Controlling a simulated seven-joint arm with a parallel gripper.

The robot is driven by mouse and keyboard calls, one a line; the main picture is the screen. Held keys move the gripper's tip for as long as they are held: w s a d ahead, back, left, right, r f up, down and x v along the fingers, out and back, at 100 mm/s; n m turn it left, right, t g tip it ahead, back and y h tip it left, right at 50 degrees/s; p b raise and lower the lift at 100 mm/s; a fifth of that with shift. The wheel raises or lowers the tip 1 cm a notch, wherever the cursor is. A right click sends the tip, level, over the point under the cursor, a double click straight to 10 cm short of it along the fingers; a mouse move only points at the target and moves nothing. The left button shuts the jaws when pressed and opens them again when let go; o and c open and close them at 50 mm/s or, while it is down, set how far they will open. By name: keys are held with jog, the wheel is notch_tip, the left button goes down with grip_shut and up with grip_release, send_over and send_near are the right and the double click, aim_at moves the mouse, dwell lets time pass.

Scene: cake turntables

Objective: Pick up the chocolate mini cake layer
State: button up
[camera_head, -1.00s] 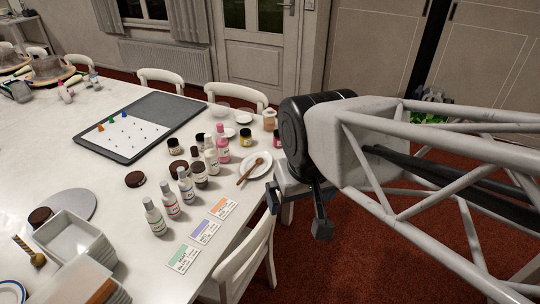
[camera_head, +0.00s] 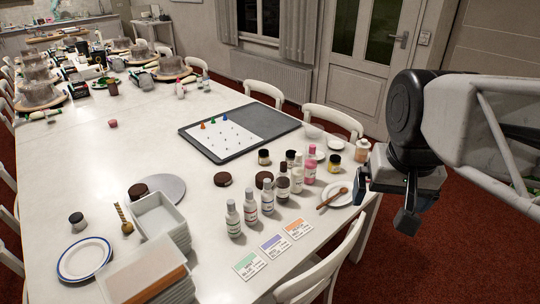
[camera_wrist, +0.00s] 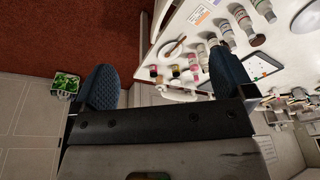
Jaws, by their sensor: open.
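Several dark brown round discs that look like chocolate mini cake layers are on the white table. One disc (camera_head: 138,191) is at the left edge of a round grey board (camera_head: 168,188). Another disc (camera_head: 222,179) lies on bare table, and a third (camera_head: 263,179) is partly hidden behind the bottles. A brown disc (camera_wrist: 258,40) also shows in the wrist view. I cannot tell which one the task means. My gripper (camera_head: 384,203) is open and empty, off the table's right edge, well apart from the discs. Its blue-padded fingers are spread in the wrist view (camera_wrist: 165,86).
Several bottles (camera_head: 233,219) and jars stand between my gripper and the discs. A plate with a wooden spoon (camera_head: 338,194) is near the right edge. White trays (camera_head: 157,222) stack at the front left. A grey tray (camera_head: 262,139) is behind. Chairs line the table.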

jog(key=w+a+r+m, duration=0.2)
jog(key=w+r, duration=0.1)
jog(key=w, duration=0.4)
jog(key=w+a+r+m, duration=0.2)
jog(key=w+m, duration=0.1)
jog(key=w, duration=0.5)
jog(key=m+g, duration=0.2)
jog(key=m, duration=1.1)
send_over(265, 176)
notch_tip(265, 176, down, 7)
notch_tip(265, 176, down, 32)
jog(key=shift+d, duration=0.1)
jog(key=shift+f, duration=1.3)
jog(key=shift+f, duration=2.6)
